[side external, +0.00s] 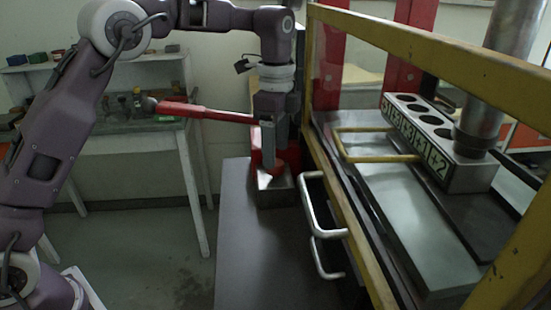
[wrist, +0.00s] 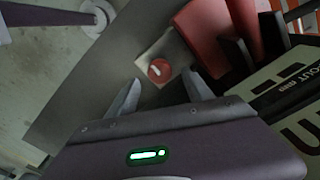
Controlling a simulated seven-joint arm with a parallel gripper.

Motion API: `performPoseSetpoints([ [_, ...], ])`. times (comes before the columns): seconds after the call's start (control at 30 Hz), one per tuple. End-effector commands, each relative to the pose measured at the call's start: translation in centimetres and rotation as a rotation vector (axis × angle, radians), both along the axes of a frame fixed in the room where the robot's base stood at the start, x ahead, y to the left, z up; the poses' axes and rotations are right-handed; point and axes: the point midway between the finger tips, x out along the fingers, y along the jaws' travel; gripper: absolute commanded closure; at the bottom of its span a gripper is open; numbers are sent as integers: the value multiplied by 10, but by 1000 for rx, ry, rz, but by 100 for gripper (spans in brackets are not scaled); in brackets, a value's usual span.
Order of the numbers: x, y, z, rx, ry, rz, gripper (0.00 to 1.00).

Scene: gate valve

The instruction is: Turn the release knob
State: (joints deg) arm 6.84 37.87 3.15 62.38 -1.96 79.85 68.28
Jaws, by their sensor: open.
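The release knob (wrist: 159,70) is a small round red knob with a white mark across its face. In the wrist view it sits on a light metal plate, between and just beyond my fingertips. In the side view the knob (side external: 274,169) shows as an orange-red patch on top of a small metal box (side external: 276,187). My gripper (side external: 268,158) points down over it in the side view, and its fingers partly hide the knob. In the wrist view my gripper (wrist: 161,80) is open, one finger on each side of the knob. I cannot tell whether the fingers touch it.
A long red lever (side external: 205,112) extends left behind my gripper. A yellow-framed guard (side external: 345,190) stands close on the right, with metal handles (side external: 323,225) on its near side. A metal block with round holes (side external: 425,125) is inside. The dark bench top (side external: 255,260) in front is clear.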

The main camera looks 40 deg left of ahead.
Motion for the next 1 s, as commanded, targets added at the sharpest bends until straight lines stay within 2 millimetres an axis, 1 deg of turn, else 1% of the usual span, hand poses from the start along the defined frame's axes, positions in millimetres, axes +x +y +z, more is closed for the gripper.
performPoseSetpoints([
  [0.03, -1, 0, -9, 1, 3, 1, 41],
  [0.1, -1, 0, -20, 0, 3, 1, 41],
  [0.2, 0, 0, -30, 0, 0, 2, 41],
  [0.47, 0, 1, -32, 0, -1, 4, 41],
  [0.57, 0, 1, -32, 0, -1, 5, 58],
  [0.7, 0, 1, -32, 0, -1, 5, 86],
  [0.77, 0, 1, -32, 0, -1, 5, 98],
  [0.8, 0, 1, -32, 0, -1, 5, 100],
  [1.0, 0, 1, -32, 1, -2, 23, 100],
])
